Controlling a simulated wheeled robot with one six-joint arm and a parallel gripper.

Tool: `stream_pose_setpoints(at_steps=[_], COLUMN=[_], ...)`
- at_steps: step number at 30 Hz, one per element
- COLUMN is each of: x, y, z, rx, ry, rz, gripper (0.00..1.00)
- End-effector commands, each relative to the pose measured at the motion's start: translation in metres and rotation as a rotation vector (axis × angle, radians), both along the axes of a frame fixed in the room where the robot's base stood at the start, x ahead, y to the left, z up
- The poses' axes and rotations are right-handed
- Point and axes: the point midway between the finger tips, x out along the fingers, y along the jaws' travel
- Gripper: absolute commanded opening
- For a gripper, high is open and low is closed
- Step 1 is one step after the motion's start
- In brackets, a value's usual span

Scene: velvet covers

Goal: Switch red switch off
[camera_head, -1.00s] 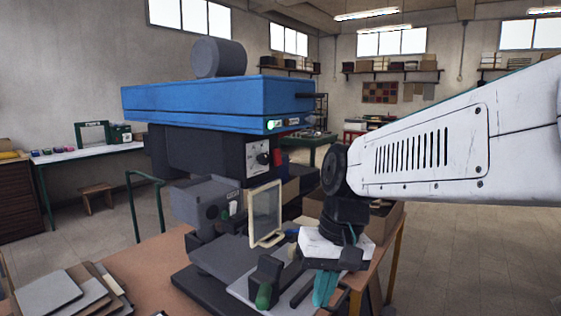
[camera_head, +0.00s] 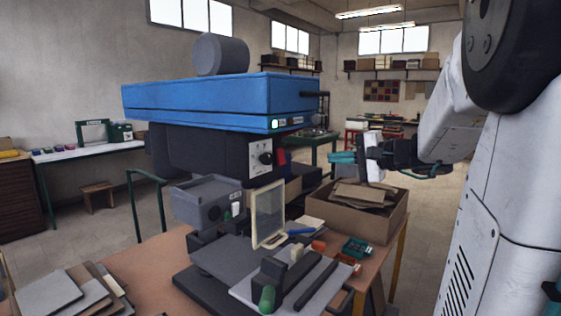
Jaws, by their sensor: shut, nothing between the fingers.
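My gripper (camera_head: 340,157) has teal fingers that are shut and empty. It is in mid-air right of the machine, with its fingertips pointing left toward the machine's side. The machine has a blue top (camera_head: 215,100) and a grey control panel (camera_head: 260,157) with a black knob. A small red patch (camera_head: 282,157) shows just right of that panel, between it and my fingertips; I cannot tell whether it is a switch or what position it is in. A lit green-white button (camera_head: 275,124) is on the blue top's front edge. My gripper is apart from all of these.
A cardboard box (camera_head: 390,215) with flat pieces stands below my gripper on the workbench (camera_head: 150,265). A framed clear guard (camera_head: 268,213) stands upright at the machine's front. A grey control box (camera_head: 205,203) is to its left. Small coloured items lie near the cardboard box.

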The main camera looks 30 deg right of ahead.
Motion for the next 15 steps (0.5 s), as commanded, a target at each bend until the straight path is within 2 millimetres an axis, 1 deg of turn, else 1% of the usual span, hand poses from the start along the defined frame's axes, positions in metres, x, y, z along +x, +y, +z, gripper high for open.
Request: stream_pose_setpoints(at_steps=[10,13,15], x=[0.002,0.010,0.019], y=[0.002,0.005,0.009], z=[-0.001,-0.003,-0.005], rx=[-0.004,-0.003,-0.004], ry=[0.002,0.001,0.003], rz=[0.004,0.007,0.008], gripper=[0.00,0.00,0.00])
